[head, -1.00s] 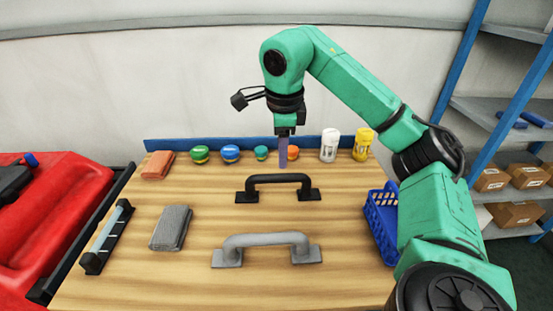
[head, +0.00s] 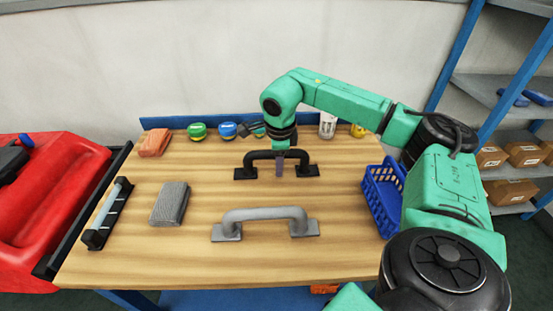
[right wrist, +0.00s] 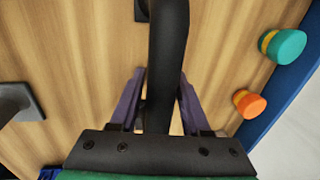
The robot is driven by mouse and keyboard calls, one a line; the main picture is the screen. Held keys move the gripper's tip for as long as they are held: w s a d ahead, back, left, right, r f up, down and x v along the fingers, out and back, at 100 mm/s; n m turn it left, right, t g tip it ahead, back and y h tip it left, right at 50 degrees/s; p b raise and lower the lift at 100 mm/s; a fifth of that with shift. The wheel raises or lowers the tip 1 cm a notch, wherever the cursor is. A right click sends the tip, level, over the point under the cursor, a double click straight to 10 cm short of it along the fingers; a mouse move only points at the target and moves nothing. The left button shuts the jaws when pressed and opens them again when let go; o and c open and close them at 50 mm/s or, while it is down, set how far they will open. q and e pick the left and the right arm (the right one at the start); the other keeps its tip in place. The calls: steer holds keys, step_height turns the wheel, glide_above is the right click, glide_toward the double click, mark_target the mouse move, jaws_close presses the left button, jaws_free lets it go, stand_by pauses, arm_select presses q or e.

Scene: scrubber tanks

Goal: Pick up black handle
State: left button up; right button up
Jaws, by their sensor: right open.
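The black handle (head: 250,157) stands on the wooden table toward the back, with a raised bar between two flat feet. In the right wrist view the bar of the black handle (right wrist: 168,45) runs up between the two purple fingers. My right gripper (head: 279,168) is open and lowered over the middle of the handle. In the right wrist view the fingers of my right gripper (right wrist: 158,100) lie on both sides of the bar, with a gap on each side. My left gripper is not in view.
A grey handle (head: 264,214) stands nearer the front. A blue basket (head: 383,200) is at the right edge. A grey cloth (head: 170,204), an orange block (head: 154,143) and a squeegee-like tool (head: 107,214) lie left. Several round containers and a white bottle (head: 327,126) line the back.

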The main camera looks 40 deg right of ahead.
jaws_close()
steer(key=shift+r, duration=0.1)
